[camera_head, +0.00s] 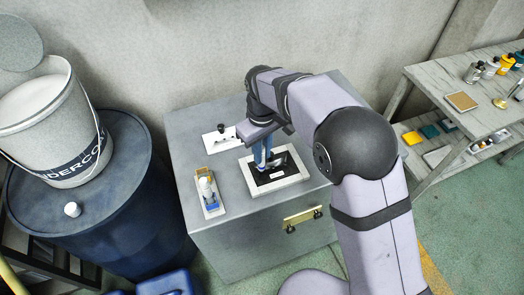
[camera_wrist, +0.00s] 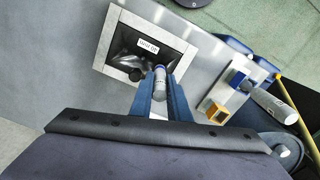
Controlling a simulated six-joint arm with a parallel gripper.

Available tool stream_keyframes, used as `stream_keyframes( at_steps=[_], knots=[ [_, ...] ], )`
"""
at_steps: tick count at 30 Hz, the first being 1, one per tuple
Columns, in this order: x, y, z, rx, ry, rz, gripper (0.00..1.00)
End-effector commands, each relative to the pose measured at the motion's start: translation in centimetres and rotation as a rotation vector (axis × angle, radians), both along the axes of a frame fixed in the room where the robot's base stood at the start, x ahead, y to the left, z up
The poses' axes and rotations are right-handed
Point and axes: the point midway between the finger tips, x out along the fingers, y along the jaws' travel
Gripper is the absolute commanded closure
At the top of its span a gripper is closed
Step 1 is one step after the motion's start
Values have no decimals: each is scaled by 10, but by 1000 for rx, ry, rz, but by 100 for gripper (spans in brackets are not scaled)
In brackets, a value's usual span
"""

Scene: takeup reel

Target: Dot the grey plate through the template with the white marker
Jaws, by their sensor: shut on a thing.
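My gripper (camera_head: 262,160) points down over the black template (camera_head: 283,170) on the grey cabinet. In the wrist view its blue fingers (camera_wrist: 160,82) are shut on a pale, slim cylinder with a blue band (camera_wrist: 160,73), which appears to be the white marker. Its tip is hidden from me, and I cannot tell whether it touches anything. The template, with a small white label, also shows in the wrist view (camera_wrist: 128,62). A light grey plate or frame (camera_head: 297,178) borders the template. My fingers and wrist hide part of the template.
A small tray (camera_head: 213,212) with blue, yellow and white items stands left of the template. A white card with a black knob (camera_head: 221,139) lies behind. A blue drum (camera_head: 100,225) with a bucket stands left; a grey workbench (camera_head: 450,80) stands right.

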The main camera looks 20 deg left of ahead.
Motion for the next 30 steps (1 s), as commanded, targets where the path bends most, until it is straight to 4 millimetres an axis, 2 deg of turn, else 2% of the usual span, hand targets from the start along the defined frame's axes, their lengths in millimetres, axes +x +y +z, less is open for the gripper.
stream_keyframes(
  at_steps=[30],
  knots=[
    [0, 0, -9, -1, 0, 0, 100]
  ],
)
